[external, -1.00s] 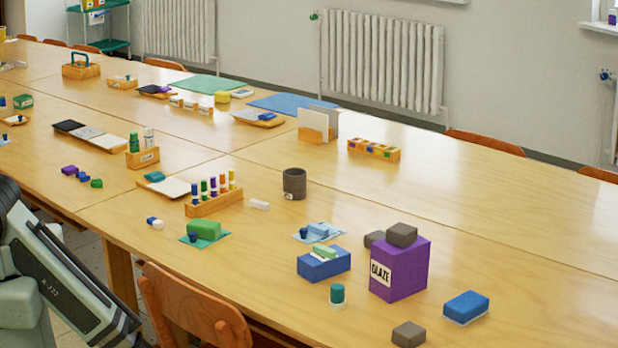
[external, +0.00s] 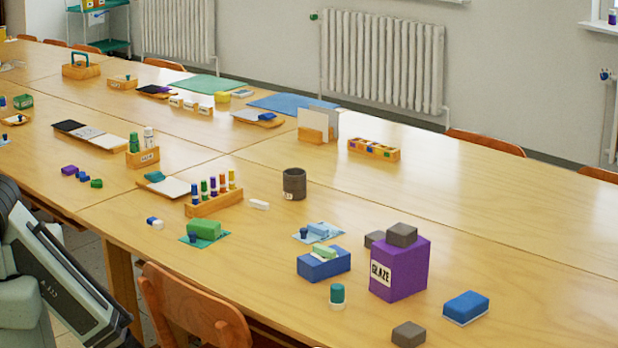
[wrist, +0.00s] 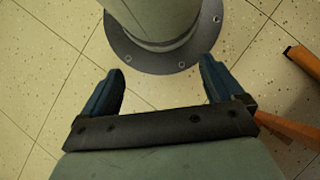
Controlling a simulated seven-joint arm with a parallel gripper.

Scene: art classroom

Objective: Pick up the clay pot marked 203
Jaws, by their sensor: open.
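A dark grey-brown cylindrical pot (external: 294,185) stands upright on the wooden table in the external view. A small white tag is low on its front, too small to read. No other cylindrical clay pot is evident on the table. My gripper (wrist: 163,92) shows in the wrist view, its two blue fingers wide apart with nothing between them. It points down at the tiled floor beside my round base, away from the pot. In the external view my gripper is not visible; only part of my arm shows at the lower left.
A rack of coloured tubes (external: 214,203) stands left of the pot, with a small white block (external: 259,205) between. A purple GLAZE box (external: 400,270) and blue box (external: 324,265) stand nearer. Table right of the pot is clear. A wooden chair (external: 190,310) is at the near edge.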

